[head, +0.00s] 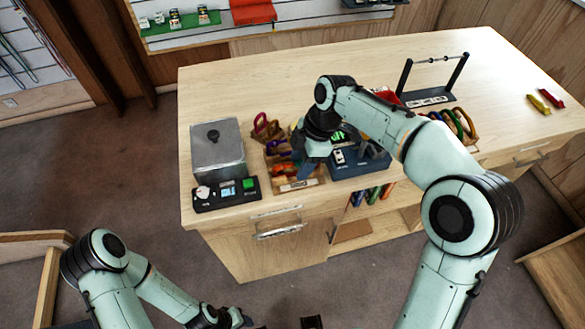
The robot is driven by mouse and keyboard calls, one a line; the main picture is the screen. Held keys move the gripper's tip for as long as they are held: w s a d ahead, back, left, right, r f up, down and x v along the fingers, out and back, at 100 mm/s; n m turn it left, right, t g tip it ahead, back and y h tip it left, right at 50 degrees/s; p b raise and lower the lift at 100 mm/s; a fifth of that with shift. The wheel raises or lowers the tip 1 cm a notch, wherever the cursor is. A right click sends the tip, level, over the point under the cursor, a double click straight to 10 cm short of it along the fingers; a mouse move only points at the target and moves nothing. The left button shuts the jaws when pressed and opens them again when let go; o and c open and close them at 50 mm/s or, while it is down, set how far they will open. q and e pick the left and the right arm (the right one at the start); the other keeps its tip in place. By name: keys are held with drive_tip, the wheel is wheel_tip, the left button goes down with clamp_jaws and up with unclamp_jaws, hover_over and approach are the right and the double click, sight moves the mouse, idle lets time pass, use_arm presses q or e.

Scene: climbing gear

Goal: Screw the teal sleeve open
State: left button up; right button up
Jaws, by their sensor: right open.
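I cannot pick out a teal sleeve; the carabiners are small, and my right arm covers part of them. My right gripper (308,170) points down over the wooden tray (308,184) of colourful carabiners on the counter. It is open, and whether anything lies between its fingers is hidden. Purple, orange and red carabiners (284,170) show in the tray left of it. My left gripper (228,318) is low at the bottom edge, away from the counter and partly cut off.
A grey lidded metal box (217,150) and a dark device with a green button (226,194) stand left of the tray. A blue bin (362,164) is close on the right. A black rack (430,98) stands behind. The counter's back left is clear.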

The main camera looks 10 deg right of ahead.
sight(299, 162)
use_arm(q)
drive_tip(key=shift+f, duration=0.15)
use_arm(e)
drive_tip(key=shift+f, duration=0.15)
use_arm(q)
drive_tip(key=shift+s+f+b, duration=0.5)
drive_tip(key=shift+f+b, duration=0.2)
drive_tip(key=shift+f, duration=0.1)
use_arm(e)
drive_tip(key=shift+s+f, duration=0.1)
drive_tip(key=shift+f, duration=1.25)
use_arm(q)
drive_tip(key=shift+r, duration=0.1)
use_arm(e)
drive_tip(key=shift+w+r+p, duration=0.2)
drive_tip(key=shift+w+p, duration=0.55)
drive_tip(key=shift+w, duration=0.35)
drive_tip(key=shift+w+f, duration=0.15)
use_arm(q)
drive_tip(key=shift+w+r, duration=0.3)
drive_tip(key=shift+r, duration=0.2)
drive_tip(key=shift+w+r, duration=0.3)
drive_tip(key=shift+r, duration=0.2)
